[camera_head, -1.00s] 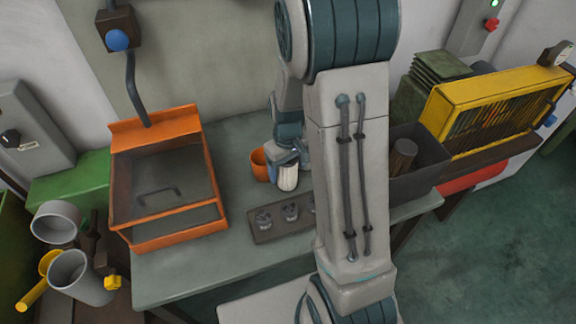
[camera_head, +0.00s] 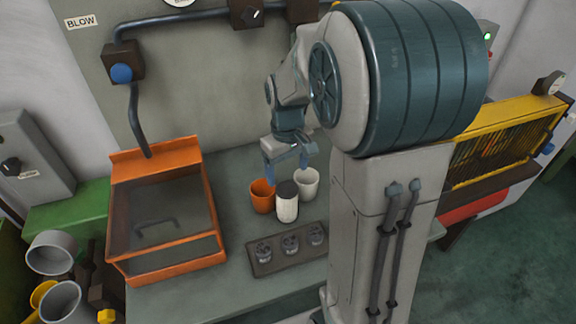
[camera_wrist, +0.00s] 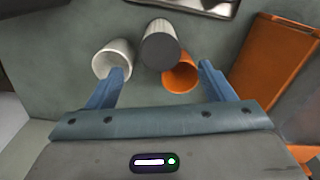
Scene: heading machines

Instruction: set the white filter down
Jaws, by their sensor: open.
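The white filter (camera_head: 287,203), a pleated white cylinder with a dark cap, stands upright on the grey-green table (camera_head: 190,285). It stands just in front of an orange cup (camera_head: 262,197) and a white cup (camera_head: 306,185). My gripper (camera_head: 288,170) is open and empty above and behind the filter. In the wrist view the filter (camera_wrist: 160,45) lies beyond the blue fingertips (camera_wrist: 160,70), between the white cup (camera_wrist: 113,60) on the left and the orange cup (camera_wrist: 181,75) on the right. The fingers appear clear of the filter.
A dark tray (camera_head: 262,268) with several small metal parts lies in front of the filter. An orange open-framed box (camera_head: 165,215) stands at the left of the table. A yellow rack (camera_head: 500,135) is at the right. My arm hides part of the right side.

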